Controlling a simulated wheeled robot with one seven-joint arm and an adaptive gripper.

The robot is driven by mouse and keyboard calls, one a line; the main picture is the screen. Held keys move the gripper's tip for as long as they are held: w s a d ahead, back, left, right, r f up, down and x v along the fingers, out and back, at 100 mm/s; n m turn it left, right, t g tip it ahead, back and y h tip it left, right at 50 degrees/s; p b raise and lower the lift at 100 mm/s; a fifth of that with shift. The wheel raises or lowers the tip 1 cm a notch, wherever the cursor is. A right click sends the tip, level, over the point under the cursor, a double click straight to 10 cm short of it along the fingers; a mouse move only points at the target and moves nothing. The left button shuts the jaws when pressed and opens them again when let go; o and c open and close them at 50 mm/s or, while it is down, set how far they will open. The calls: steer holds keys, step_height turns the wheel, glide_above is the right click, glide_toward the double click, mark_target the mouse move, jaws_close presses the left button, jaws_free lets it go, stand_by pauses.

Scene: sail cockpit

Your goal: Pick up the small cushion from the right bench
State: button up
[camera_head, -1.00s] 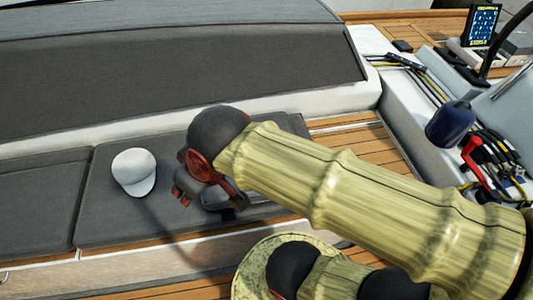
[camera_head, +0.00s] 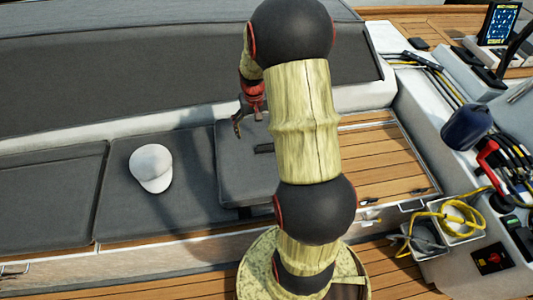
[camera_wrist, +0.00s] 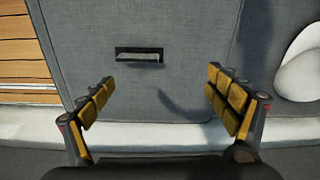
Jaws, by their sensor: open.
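The small grey cushion (camera_head: 235,170) lies flat on the bench, partly hidden behind my arm in the head view. A dark strap handle (camera_head: 264,148) sits on its top. In the wrist view the cushion (camera_wrist: 190,30) fills the middle, and its handle (camera_wrist: 139,56) lies just ahead of the fingertips, left of centre between them. My gripper (camera_head: 241,124) points down over the cushion's back part. It is open and empty, with its fingers spread wide in the wrist view (camera_wrist: 158,80). The gap between fingers and cushion is hard to judge.
A white cap (camera_head: 151,168) lies on the seat pad left of the cushion; it also shows in the wrist view (camera_wrist: 302,65). The grey backrest (camera_head: 110,95) rises behind. Bare wooden slats (camera_head: 380,160) lie to the right. A box with yellow rope (camera_head: 455,225) is further right.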

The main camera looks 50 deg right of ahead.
glide_above(267, 144)
steer(key=shift+m, duration=0.4)
steer(key=f, duration=0.5)
steer(key=shift+w+a+f, duration=0.1)
steer(key=shift+w+a, duration=0.15)
steer(key=shift+a, duration=0.05)
step_height(267, 144, down, 3)
steer(key=shift+r+b, duration=0.2)
steer(key=shift+b, duration=0.15)
steer(key=f+b, duration=0.1)
steer(key=f, duration=0.1)
steer(key=d+f+b, duration=0.1)
steer(key=f, duration=0.2)
steer(key=shift+f, duration=0.1)
steer(key=shift+c, duration=1.4)
steer(key=c, duration=1.9)
